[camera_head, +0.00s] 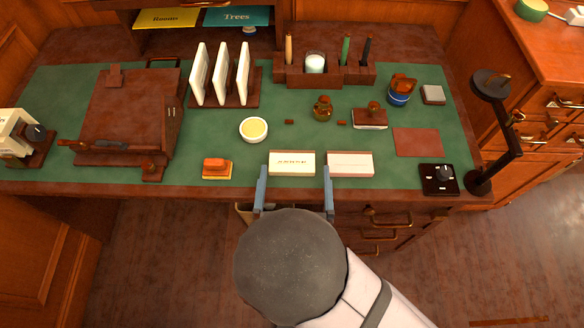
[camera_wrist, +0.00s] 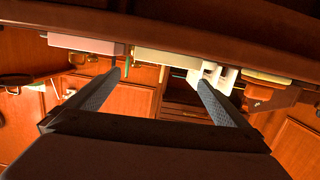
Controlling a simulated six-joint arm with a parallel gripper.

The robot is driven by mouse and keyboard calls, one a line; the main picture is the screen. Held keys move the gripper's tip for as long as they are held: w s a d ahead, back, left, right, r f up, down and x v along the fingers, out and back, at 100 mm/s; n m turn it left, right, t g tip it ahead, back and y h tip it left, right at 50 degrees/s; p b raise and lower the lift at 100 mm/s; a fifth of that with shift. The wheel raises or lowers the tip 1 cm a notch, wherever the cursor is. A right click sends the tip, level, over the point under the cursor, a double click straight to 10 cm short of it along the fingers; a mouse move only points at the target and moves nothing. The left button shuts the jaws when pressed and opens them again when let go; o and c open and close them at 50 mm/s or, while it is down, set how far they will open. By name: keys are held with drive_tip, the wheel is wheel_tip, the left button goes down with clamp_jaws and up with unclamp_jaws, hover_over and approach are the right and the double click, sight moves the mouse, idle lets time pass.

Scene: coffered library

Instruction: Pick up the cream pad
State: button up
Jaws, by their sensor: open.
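The cream pad (camera_head: 292,168), a cream block with dark lettering on top, lies at the front edge of the green desk mat. A paler pinkish block (camera_head: 350,164) lies just right of it. In the wrist view the cream pad (camera_wrist: 165,59) shows edge-on at the top, beside the pink block (camera_wrist: 90,44). My gripper (camera_head: 294,180) is open and empty at the desk's front edge. Its fingers point toward the cream pad, one on either side in the head view. The wrist view (camera_wrist: 160,80) shows a gap between the fingertips and nothing held.
An orange-handled block (camera_head: 216,167) lies left of the pad, and a round yellow-topped dish (camera_head: 254,129) behind it. A black knob box (camera_head: 439,179) and a lamp (camera_head: 494,130) stand right. Upright white panels (camera_head: 222,75) and a pen holder (camera_head: 323,72) stand behind.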

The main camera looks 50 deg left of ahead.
sight(292, 166)
drive_tip(key=shift+s+d+f+b, duration=0.15)
drive_tip(key=shift+s+f+b, duration=0.15)
drive_tip(key=shift+f, duration=0.25)
drive_tip(key=shift+s+d+f+b, duration=0.1)
drive_tip(key=shift+s+f+b, duration=0.1)
drive_tip(key=shift+s+f, duration=0.25)
drive_tip(key=shift+p+x, duration=0.65)
drive_tip(key=shift+x, duration=3.15)
drive_tip(key=shift+s+r, duration=0.1)
drive_tip(key=c, duration=1)
